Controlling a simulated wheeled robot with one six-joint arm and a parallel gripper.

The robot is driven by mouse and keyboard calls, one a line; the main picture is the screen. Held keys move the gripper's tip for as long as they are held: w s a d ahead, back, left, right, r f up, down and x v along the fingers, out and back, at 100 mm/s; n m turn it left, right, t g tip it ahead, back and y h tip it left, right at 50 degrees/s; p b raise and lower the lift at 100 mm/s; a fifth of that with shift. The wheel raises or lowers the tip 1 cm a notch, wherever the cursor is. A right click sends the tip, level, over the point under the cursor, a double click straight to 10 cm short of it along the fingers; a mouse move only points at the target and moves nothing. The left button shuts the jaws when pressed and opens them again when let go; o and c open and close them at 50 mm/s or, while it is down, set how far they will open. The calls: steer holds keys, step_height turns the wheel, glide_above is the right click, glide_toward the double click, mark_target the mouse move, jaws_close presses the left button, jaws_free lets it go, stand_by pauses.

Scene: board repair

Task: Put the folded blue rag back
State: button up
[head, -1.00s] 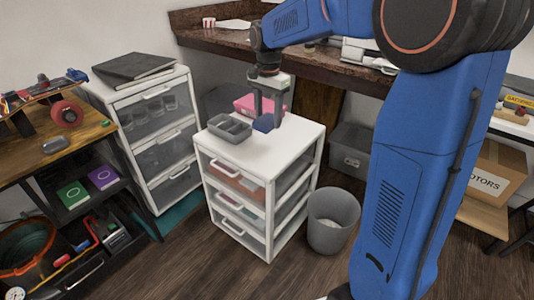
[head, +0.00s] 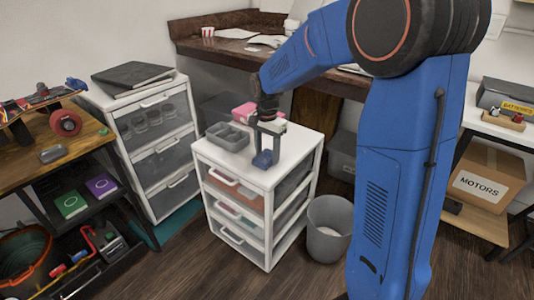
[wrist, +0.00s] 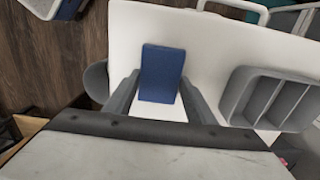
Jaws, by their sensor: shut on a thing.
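The folded blue rag (head: 262,159) is a small dark blue block over the front right part of the white drawer unit's top (head: 290,157). My gripper (head: 267,146) points down and is shut on the rag. In the wrist view the rag (wrist: 162,72) lies between my two grey fingers (wrist: 158,90), with the white top behind it. I cannot tell whether the rag touches the top.
A grey bin (head: 328,230) stands on the floor to the right. A taller drawer unit (head: 155,130) stands to the left.

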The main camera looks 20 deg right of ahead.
mark_target(267, 155)
steer(key=shift+f, duration=0.1)
steer(key=o, duration=1)
step_height(267, 155, up, 11)
steer(key=s+d+r+n+t, duration=0.15)
steer(key=s+r, duration=0.25)
steer(key=s, duration=0.4)
steer(key=s+d+f+n+t, duration=0.1)
steer(key=s+n, duration=0.2)
steer(key=s, duration=0.5)
steer(key=s+d+f+n+t, duration=0.1)
steer(key=s+d+f+n, duration=0.1)
steer(key=s, duration=0.7)
steer(key=s+d+f+n+t, duration=0.1)
steer(key=s+n, duration=0.3)
steer(key=s, duration=0.4)
steer(key=shift+s+d+f, duration=0.4)
steer(key=shift+d+f, duration=0.1)
steer(key=shift+f, duration=0.25)
